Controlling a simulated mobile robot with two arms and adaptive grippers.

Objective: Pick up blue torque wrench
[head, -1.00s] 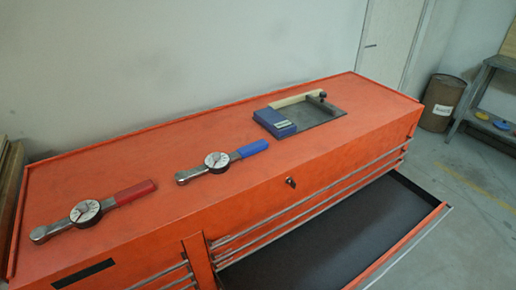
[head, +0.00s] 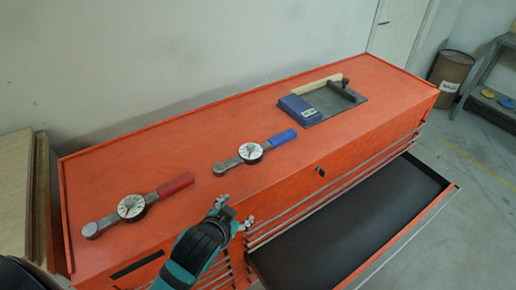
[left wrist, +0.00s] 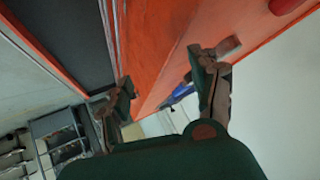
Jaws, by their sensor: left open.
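The blue torque wrench (head: 283,137) lies on the red tool chest top, its dial (head: 250,153) in the middle and its blue handle to the right. A second wrench with a red handle (head: 175,185) lies to its left. My left gripper (head: 234,213) is open and empty at the chest's front edge, in front of and apart from the blue wrench. In the left wrist view my open fingers (left wrist: 165,90) face the chest, and a blue object shows between them, partly hidden. My right gripper is not in view.
The tool chest (head: 150,135) has an open, empty-looking drawer (head: 360,205) at the front right. A dark plate with a blue block (head: 298,107) sits at the back right of the top. A barrel (head: 447,75) and a shelf stand beyond.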

